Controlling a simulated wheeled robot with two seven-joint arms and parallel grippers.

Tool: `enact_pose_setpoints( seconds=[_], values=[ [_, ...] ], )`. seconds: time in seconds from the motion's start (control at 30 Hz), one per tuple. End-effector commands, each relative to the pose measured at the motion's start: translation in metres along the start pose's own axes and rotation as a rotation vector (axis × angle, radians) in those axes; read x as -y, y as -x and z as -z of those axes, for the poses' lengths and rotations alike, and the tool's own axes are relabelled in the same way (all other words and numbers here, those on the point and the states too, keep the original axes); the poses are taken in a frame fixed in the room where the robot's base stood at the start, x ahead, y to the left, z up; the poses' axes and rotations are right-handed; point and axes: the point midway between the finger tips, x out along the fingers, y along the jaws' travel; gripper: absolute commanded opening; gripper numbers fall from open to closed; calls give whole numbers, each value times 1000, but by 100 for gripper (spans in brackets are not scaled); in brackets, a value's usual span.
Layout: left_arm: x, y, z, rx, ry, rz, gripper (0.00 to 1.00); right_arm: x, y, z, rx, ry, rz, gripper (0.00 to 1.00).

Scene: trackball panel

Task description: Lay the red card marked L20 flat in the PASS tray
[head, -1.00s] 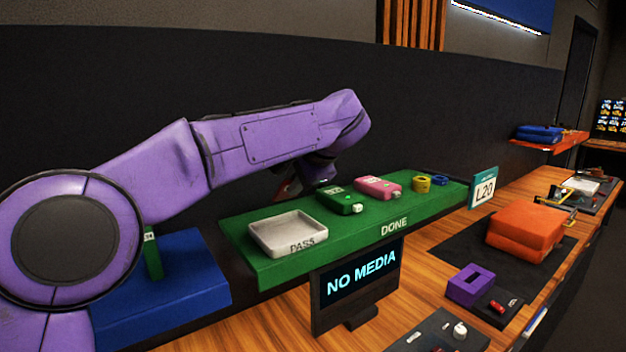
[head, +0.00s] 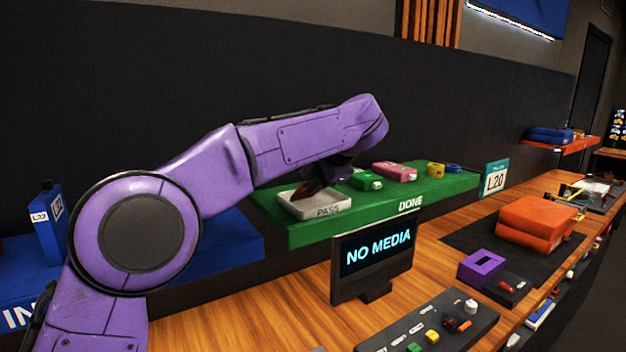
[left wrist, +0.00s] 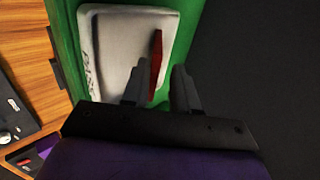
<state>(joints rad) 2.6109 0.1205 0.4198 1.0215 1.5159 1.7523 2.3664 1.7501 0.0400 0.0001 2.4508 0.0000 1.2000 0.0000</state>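The off-white PASS tray (head: 300,209) sits on the green DONE shelf; it also fills the upper part of the left wrist view (left wrist: 112,45). The red card (left wrist: 156,55) stands nearly edge-on over the tray's right part, so its L20 mark is not readable. In the head view the card (head: 326,191) is a small dark-red shape at the tray. My left gripper (left wrist: 160,88) has its fingers apart around the card's near end. The card is close to the left finger, with a gap to the right finger. My right gripper is not in view.
Green (head: 366,180) and pink (head: 395,171) cases stand right of the tray on the shelf (head: 300,237). A NO MEDIA screen (head: 375,250) stands in front. A blue shelf (head: 225,240) is at left.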

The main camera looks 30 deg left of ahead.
Motion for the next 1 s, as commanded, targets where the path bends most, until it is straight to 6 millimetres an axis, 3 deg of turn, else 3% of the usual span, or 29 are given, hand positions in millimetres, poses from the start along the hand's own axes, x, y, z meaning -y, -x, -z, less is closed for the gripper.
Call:
enact_pose_setpoints(
  seconds=[0.37,0.8,1.0],
  values=[
    [-1,3,0,1,0,1,44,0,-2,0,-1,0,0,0],
    [-1,92,6,3,-4,-1,44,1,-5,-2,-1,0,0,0],
    [-2,102,6,5,-6,-4,44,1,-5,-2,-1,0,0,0]
  ],
)
